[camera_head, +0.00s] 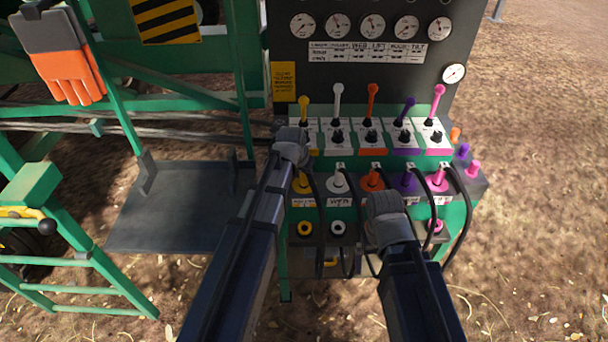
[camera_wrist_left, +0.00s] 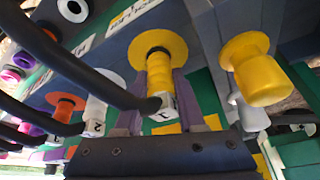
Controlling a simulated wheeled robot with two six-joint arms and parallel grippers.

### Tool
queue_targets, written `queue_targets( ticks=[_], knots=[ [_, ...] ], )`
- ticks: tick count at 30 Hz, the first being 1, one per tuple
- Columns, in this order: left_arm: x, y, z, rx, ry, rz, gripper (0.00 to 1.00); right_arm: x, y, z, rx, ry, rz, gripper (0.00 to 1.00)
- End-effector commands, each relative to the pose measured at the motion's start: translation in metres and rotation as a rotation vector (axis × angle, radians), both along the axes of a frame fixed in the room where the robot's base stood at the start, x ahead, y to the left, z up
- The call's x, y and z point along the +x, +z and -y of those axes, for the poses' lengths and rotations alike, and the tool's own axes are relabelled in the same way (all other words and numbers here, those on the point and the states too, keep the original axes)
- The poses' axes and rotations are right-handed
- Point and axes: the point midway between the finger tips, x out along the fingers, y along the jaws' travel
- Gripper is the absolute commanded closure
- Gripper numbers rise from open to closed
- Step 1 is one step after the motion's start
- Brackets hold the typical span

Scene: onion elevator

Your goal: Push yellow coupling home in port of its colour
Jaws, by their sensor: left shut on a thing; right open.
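The yellow coupling (camera_wrist_left: 162,72) carries a black hose and a white tag marked 1. It stands in a round yellow port (camera_wrist_left: 143,55) in the upper row of the panel; I cannot tell how deep it sits. My left gripper (camera_wrist_left: 157,118) is shut around it, one finger on each side. In the head view the yellow port (camera_head: 302,184) shows just below my left gripper (camera_head: 296,150). My right gripper (camera_head: 380,200) is open, in front of the panel below the orange coupling (camera_head: 372,179); its fingertips are mostly hidden.
White (camera_head: 339,182), purple (camera_head: 405,182) and pink (camera_head: 437,180) couplings with black hoses stand close by. Below are open yellow (camera_head: 304,228) and white (camera_head: 338,228) rings. A yellow cap (camera_wrist_left: 262,78) sticks out at the panel's end. Coloured levers (camera_head: 372,100) rise behind.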

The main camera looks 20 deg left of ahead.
Motion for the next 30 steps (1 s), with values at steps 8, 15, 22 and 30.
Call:
queue_targets(
  ticks=[8, 15, 22, 30],
  knots=[
    [-0.0009, -0.0009, 0.0002, 0.000, 0.000, -0.004, 1.00, 0.0000, -0.0006, 0.0000, 0.000, 0.000, 0.000, 0.00],
    [-0.0008, -0.0010, 0.0002, 0.000, 0.000, -0.004, 0.49, 0.0000, -0.0006, 0.0000, 0.000, 0.000, 0.000, 0.00],
    [-0.0004, -0.0006, 0.0001, -0.001, 0.000, -0.002, 0.27, 0.0000, -0.0004, 0.0000, 0.000, 0.000, 0.000, 0.00],
    [-0.0004, -0.0005, 0.0000, 0.000, 0.000, -0.002, 0.13, 0.0000, -0.0003, 0.0000, 0.000, 0.000, 0.000, 0.00]
  ],
)
